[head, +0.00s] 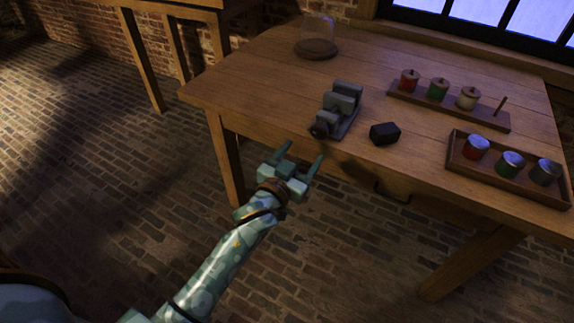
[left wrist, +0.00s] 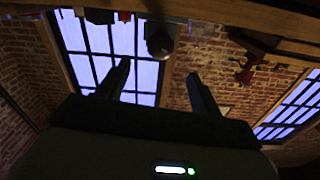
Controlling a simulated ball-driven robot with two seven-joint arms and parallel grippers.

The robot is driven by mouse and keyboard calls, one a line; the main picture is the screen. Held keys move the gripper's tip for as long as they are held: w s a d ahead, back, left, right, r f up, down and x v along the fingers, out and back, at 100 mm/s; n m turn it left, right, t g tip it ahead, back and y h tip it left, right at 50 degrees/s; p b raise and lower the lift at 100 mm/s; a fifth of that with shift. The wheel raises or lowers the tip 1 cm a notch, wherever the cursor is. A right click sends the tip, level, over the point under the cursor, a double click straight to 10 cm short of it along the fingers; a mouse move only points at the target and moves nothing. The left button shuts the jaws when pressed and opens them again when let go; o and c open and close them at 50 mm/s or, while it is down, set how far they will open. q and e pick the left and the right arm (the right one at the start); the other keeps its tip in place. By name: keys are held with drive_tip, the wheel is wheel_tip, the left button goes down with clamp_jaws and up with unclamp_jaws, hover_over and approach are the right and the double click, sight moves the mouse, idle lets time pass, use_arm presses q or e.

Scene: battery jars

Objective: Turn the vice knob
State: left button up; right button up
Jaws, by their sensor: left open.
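The grey vice (head: 340,105) stands on the wooden table near its front edge in the head view. Its dark round knob (head: 320,130) faces the front edge, toward my left gripper. My left gripper (head: 304,154) is open and empty, in front of the table edge, below and left of the knob and apart from it. In the left wrist view the two open fingers (left wrist: 158,85) show with nothing between them. A dark rounded shape beyond them there is too dim to name surely. My right gripper is in neither view.
A black block (head: 385,133) lies right of the vice on the table (head: 270,80). A rack (head: 430,107) with several jars and a tray (head: 507,187) with three jars stand to the right. A glass dome (head: 317,40) stands behind. The tabletop left of the vice is clear.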

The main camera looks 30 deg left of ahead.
use_arm(q)
drive_tip(key=s+p, duration=0.1)
drive_tip(key=s, duration=0.4)
drive_tip(key=shift+s, duration=0.3)
drive_tip(key=shift+f, duration=0.1)
